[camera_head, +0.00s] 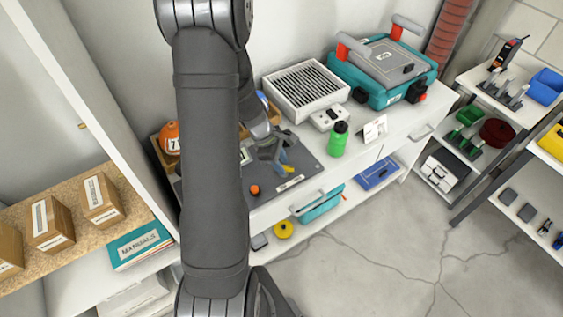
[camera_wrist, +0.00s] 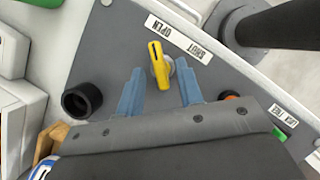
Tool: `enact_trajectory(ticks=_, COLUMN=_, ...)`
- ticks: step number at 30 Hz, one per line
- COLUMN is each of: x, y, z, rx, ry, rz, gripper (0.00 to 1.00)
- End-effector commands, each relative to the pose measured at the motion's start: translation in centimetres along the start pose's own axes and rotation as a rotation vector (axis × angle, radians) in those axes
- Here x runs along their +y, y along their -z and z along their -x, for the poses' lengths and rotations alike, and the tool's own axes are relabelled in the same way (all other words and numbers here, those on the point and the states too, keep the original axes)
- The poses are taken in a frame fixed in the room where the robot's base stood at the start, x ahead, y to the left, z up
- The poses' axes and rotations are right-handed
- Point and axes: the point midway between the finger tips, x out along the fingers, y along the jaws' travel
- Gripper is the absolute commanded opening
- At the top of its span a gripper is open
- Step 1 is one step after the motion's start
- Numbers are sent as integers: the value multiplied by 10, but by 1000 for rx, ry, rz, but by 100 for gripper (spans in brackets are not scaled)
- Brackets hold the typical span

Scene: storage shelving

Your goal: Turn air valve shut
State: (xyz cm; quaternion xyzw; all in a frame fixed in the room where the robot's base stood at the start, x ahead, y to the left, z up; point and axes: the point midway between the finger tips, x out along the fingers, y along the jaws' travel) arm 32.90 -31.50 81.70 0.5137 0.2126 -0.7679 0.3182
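The air valve has a yellow lever handle (camera_wrist: 157,60) on a grey panel (camera_wrist: 112,45). The handle lies between my fingers in the wrist view, roughly in line with them. A white label (camera_wrist: 179,39) reading OPEN and SHUT, upside down, is just beyond it. My gripper (camera_wrist: 159,68) is open, with one blue finger on each side of the handle and visible gaps between. In the head view my gripper (camera_head: 272,152) is low over the panel (camera_head: 310,168), and my arm hides part of the bench. The height of the fingers against the handle is hard to tell.
A black round socket (camera_wrist: 82,100) and a black post (camera_wrist: 285,25) flank the valve. An orange knob (camera_head: 254,190) is on the panel. A green bottle (camera_head: 338,140), a vented white box (camera_head: 305,90) and a teal case (camera_head: 385,75) stand on the bench. Open floor lies in front.

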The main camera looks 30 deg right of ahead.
Motion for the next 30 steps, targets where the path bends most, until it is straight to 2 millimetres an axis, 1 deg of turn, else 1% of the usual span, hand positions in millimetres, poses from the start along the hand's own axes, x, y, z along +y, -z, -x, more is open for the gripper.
enact_trajectory(ticks=3, x=0, y=0, z=-4, rx=0, ry=1, rz=1, gripper=34)
enact_trajectory(ticks=10, x=0, y=0, z=-4, rx=0, ry=1, rz=0, gripper=34)
enact_trajectory(ticks=14, x=0, y=0, z=-4, rx=0, ry=0, rz=0, gripper=8)
enact_trajectory(ticks=15, x=0, y=0, z=-4, rx=0, ry=0, rz=0, gripper=0)
enact_trajectory(ticks=23, x=0, y=0, z=-3, rx=0, ry=4, rz=-8, gripper=0)
enact_trajectory(ticks=30, x=1, y=0, z=-3, rx=0, ry=34, rz=-83, gripper=0)
